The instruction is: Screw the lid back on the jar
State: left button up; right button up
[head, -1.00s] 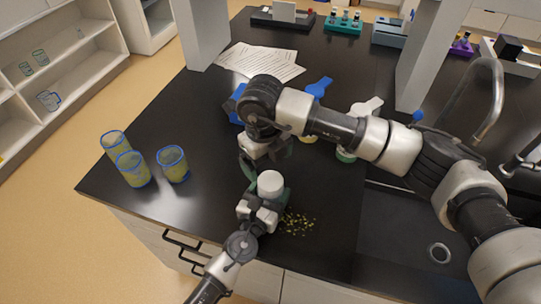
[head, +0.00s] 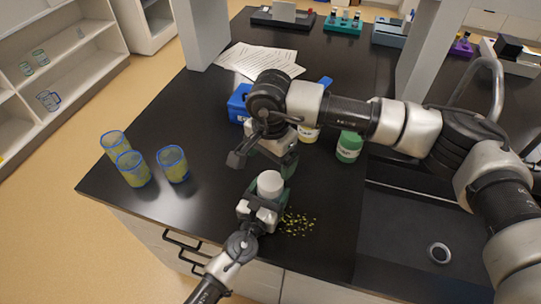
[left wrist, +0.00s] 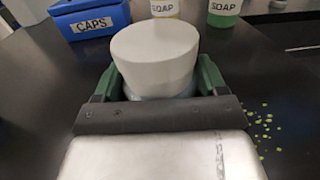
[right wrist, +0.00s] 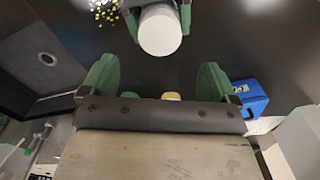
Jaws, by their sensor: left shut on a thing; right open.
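The jar's white lid (head: 269,184) sits on top of the jar, and it also shows in the left wrist view (left wrist: 155,55). My left gripper (head: 262,208) is shut on the jar, whose greyish body (left wrist: 160,92) is mostly hidden under the lid and between the fingers. I cannot tell how tightly the lid is seated. My right gripper (head: 265,165) is open and empty, just behind and above the lid. In the right wrist view its green fingertips (right wrist: 158,80) are spread, with the lid (right wrist: 160,32) apart from them, beyond their tips.
Yellow-green specks (head: 298,224) lie right of the jar. Three blue-rimmed beakers (head: 173,165) stand at left. A blue caps box (head: 238,103), a green soap bottle (head: 349,147) and papers (head: 258,60) are behind. A sink (head: 410,230) is at right. The counter between beakers and jar is clear.

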aim_at(270, 181)
jog(key=shift+f, duration=4.05)
jog(key=c, duration=1)
jog(key=shift+o, duration=0.2)
jog(key=m, duration=0.5)
jog(key=o, duration=1)
